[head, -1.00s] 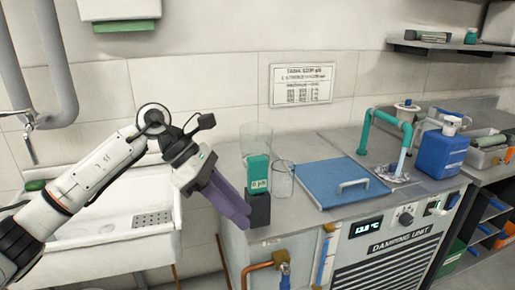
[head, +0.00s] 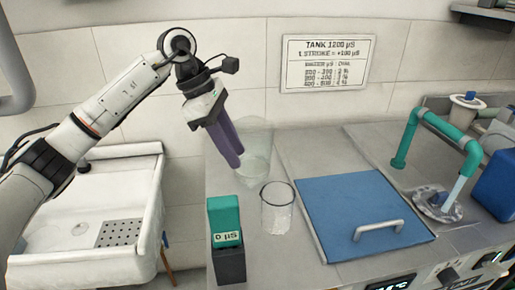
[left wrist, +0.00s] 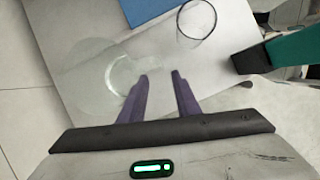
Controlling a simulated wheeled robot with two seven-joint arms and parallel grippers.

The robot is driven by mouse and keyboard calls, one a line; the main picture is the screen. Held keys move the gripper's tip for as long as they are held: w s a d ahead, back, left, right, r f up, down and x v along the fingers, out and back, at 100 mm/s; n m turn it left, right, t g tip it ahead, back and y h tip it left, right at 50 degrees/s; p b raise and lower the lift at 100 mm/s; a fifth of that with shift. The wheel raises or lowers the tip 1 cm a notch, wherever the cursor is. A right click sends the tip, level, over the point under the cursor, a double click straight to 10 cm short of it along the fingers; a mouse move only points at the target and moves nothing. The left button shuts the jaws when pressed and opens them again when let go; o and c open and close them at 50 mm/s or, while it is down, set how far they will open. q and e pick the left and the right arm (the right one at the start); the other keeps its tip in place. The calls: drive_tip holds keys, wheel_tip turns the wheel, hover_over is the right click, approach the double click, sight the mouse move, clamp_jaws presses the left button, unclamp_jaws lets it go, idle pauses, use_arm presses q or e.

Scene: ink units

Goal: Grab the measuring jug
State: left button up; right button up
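A large clear vessel (head: 257,150), which looks like the measuring jug, stands upright at the back left of the grey counter. It is see-through and faint, and my purple fingers cover its left part. It also shows faintly in the left wrist view (left wrist: 98,68), left of the fingers. My left gripper (head: 237,162) points down beside or in front of the jug; I cannot tell if it touches. In the left wrist view its two fingers (left wrist: 160,77) are apart with nothing held between them. My right gripper is not in view.
A smaller clear beaker (head: 277,212) stands just in front of the jug. A green meter (head: 224,215) sits in a black stand (head: 229,265) at the front left. A blue lid (head: 360,210) with a handle lies right. A white sink (head: 70,255) is left; a green tap (head: 440,130) is right.

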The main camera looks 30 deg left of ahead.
sight(247, 185)
use_arm(q)
drive_tip(key=shift+x, duration=3.8)
drive_tip(key=shift+s+r, duration=0.1)
clamp_jaws()
